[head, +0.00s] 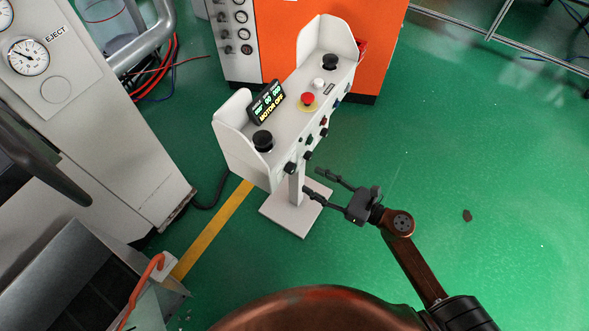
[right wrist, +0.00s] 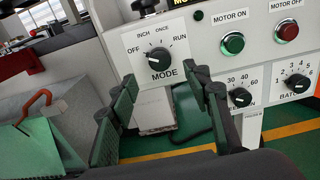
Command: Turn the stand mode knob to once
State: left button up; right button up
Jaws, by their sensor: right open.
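The control stand (head: 285,120) is a white console on a post. Its mode knob (right wrist: 158,58) is black, on a white plate marked OFF, INCH, ONCE and RUN; its small white mark appears to be on the left, OFF side. In the head view the knob (head: 290,167) is a small dark shape on the front face, with its markings unreadable. My right gripper (head: 311,180) is open and empty, just in front of the panel and right of the stand's post. In the right wrist view its fingers (right wrist: 163,84) spread below and to either side of the knob, apart from it. My left gripper is not in view.
Right of the mode plate are a green MOTOR ON button (right wrist: 232,43), a red MOTOR OFF button (right wrist: 286,31) and two more dials, close to the right finger. A red mushroom button (head: 307,99) sits on top. Green floor lies open to the right.

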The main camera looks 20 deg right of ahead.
aim_at(294, 170)
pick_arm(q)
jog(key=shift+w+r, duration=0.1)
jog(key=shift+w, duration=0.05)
pick_arm(e)
jog(key=x, duration=0.7)
jog(key=shift+w+a, duration=0.15)
jog(key=shift+w, duration=0.05)
jog(key=shift+c, duration=0.5)
jog(key=c, duration=1.1)
jog(key=shift+o, duration=0.2)
